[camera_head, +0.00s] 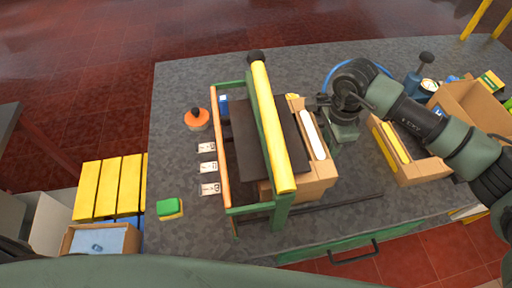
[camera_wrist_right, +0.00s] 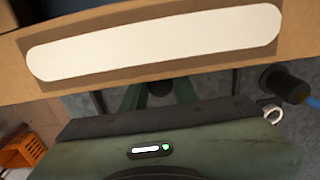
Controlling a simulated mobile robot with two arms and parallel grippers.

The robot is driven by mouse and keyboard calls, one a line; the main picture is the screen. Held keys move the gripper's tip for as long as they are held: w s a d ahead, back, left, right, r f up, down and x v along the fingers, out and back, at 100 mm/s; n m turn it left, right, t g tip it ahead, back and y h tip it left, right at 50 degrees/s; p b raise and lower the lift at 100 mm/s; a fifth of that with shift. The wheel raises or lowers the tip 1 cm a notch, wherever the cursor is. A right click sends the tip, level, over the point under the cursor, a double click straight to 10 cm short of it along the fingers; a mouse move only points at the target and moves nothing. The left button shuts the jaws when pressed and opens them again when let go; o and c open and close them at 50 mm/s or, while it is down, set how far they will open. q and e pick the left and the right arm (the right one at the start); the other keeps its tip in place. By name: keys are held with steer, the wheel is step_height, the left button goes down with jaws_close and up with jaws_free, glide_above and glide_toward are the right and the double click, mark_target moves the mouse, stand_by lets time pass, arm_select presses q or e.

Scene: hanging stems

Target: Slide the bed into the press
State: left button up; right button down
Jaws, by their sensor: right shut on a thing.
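The press has a green frame (camera_head: 278,213), a yellow beam (camera_head: 270,125) across its top and a dark plate (camera_head: 246,140). The bed is a tan box-like body (camera_head: 320,172) with a white strip on its outer side. It sits at the press's right side, partly hidden under the beam and plate. In the right wrist view the bed's wall (camera_wrist_right: 150,82) with its white strip spans the top. My right gripper (camera_head: 318,103) is at the bed's far right edge, shut on it; the fingertips are mostly hidden. My left gripper is not in view.
A tan box with a yellow strip (camera_head: 420,171) and an open cardboard box (camera_head: 470,105) stand at the right. An orange knobbed object (camera_head: 197,118), white cards (camera_head: 208,167) and a green-yellow block (camera_head: 169,208) lie left of the press. The far left tabletop is clear.

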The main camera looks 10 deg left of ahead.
steer(key=shift+s+a, duration=0.1)
steer(key=shift+a, duration=0.3)
steer(key=shift+s+a+b, duration=0.2)
steer(key=shift+s+a, duration=0.05)
steer(key=shift+a, duration=0.5)
steer(key=shift+s+a+b, duration=0.25)
steer(key=shift+s+a, duration=0.05)
steer(key=shift+a, duration=0.4)
steer(key=shift+s+a+b, duration=0.2)
steer(key=shift+s+a, duration=0.05)
steer(key=shift+a, duration=0.5)
jaws_free()
steer(key=shift+a, duration=0.1)
steer(key=shift+r, duration=0.1)
